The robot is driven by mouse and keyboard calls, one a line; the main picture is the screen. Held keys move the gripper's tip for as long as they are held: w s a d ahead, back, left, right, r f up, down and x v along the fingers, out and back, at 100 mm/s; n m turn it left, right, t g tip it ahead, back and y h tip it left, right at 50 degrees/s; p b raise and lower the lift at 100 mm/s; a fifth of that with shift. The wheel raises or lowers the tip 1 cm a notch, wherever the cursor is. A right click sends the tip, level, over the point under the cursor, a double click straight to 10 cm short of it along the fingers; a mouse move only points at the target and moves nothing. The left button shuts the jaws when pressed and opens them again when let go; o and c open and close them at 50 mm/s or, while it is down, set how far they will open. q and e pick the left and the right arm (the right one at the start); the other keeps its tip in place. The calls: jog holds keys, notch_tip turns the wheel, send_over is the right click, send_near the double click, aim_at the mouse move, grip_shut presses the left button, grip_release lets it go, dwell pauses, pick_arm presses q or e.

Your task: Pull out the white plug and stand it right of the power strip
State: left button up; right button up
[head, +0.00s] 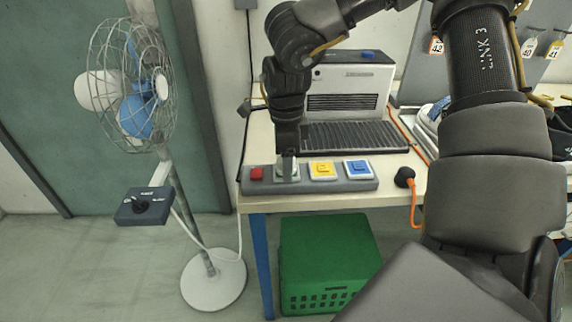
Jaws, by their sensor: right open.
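The grey power strip (343,186) lies along the front edge of the white table, with a red switch (256,174) at its left end. A yellow socket (321,170) and a blue socket (357,169) are on its right part. Between the red switch and the yellow socket a whitish piece (289,176), seemingly the white plug at its socket, shows under my right gripper (288,152). That gripper points straight down over it, open, and hides most of it. I cannot tell whether the fingers touch it. My left gripper is not in view.
A black plug (404,177) with an orange cable lies right of the strip, with a small bare stretch of table between. A grey-white machine (350,84) with a dark ribbed bed stands behind. A fan (128,90) is left; a green crate (330,250) is below.

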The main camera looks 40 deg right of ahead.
dwell(0.5)
jog(key=c, duration=1.3)
jog(key=shift+r, duration=0.1)
jog(key=shift+r, duration=0.1)
jog(key=shift+r+p, duration=1.6)
jog(key=shift+r, duration=1.25)
